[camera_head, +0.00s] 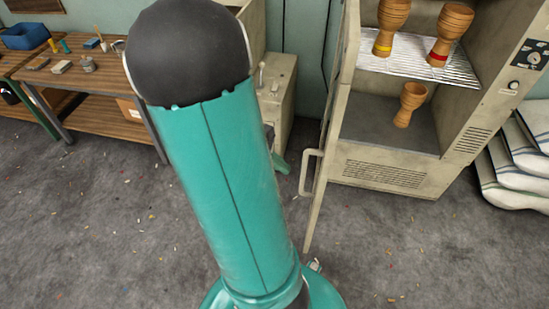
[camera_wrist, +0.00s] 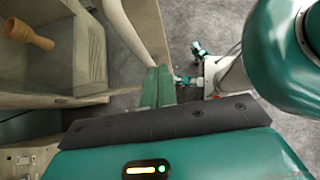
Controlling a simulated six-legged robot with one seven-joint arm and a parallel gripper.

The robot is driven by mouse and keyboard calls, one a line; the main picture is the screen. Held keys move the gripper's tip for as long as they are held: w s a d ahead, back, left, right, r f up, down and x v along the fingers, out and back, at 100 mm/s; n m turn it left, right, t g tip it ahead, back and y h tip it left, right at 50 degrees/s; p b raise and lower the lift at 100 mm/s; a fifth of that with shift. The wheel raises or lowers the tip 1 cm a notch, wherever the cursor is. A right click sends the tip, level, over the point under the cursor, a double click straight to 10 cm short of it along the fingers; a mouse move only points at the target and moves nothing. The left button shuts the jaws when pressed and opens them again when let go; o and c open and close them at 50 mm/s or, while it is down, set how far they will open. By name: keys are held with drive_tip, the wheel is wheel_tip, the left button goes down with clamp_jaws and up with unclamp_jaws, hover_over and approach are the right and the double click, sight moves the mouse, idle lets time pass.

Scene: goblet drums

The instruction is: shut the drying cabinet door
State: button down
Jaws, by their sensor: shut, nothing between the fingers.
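The beige drying cabinet (camera_head: 398,178) stands at the right of the head view. Its door (camera_head: 334,110) is swung open, seen nearly edge-on, with a pale bar handle (camera_head: 309,173) on its left face. In the wrist view, the cabinet interior (camera_wrist: 30,75) is at the left and a beige panel that looks like the door (camera_wrist: 150,27) rises at upper middle. My gripper (camera_wrist: 158,88) is shut and empty, its green fingers close to that panel's lower end. I cannot tell whether they touch. In the head view my arm hides most of the gripper.
Wooden goblet drums (camera_head: 391,25) stand on the cabinet's wire shelf (camera_head: 415,66), with another drum (camera_head: 410,104) below. White sacks (camera_head: 515,165) lie right of the cabinet. A wooden workbench (camera_head: 105,85) stands at the left. The floor before the cabinet is open, with small scraps.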

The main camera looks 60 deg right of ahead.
sight(304, 177)
drive_tip(key=s+f, duration=0.1)
drive_tip(key=s, duration=0.1)
drive_tip(key=s+d+f, duration=0.1)
drive_tip(key=s, duration=0.1)
drive_tip(key=s+f, duration=0.1)
drive_tip(key=s, duration=0.1)
drive_tip(key=shift+s+d+f, duration=0.15)
drive_tip(key=shift+d+f, duration=0.05)
drive_tip(key=shift+s+d, duration=0.15)
drive_tip(key=shift+s, duration=0.4)
drive_tip(key=shift+s, duration=0.1)
